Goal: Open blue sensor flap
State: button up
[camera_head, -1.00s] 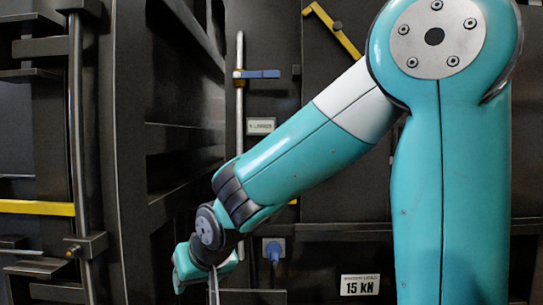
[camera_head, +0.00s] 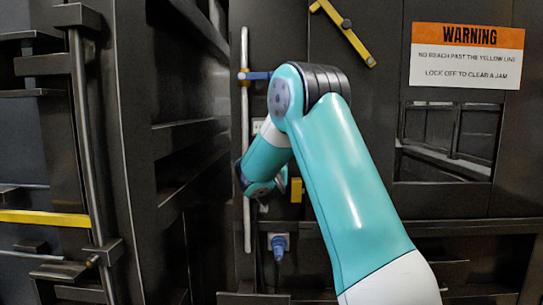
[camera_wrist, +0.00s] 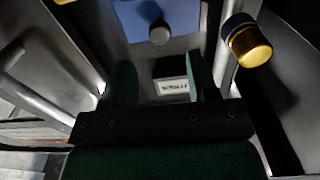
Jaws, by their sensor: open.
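My gripper (camera_wrist: 160,78) is open and empty. Its two dark green fingers stand apart below the panel in the wrist view, with the small label (camera_wrist: 172,87) between them. I see no contact with the panel.
A grey rod (camera_head: 246,170) runs upright by the flap. A gold-ringed cylinder (camera_wrist: 249,46) stands close right of the fingers in the wrist view. A blue plug (camera_head: 279,246) is below my wrist, and a yellow bar (camera_head: 345,33) is above right. An open frame stands at left.

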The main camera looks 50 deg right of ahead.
jog(key=p+x, duration=0.3)
jog(key=x, duration=0.4)
jog(key=shift+w+d, duration=0.15)
jog(key=shift+w, duration=0.05)
grip_shut()
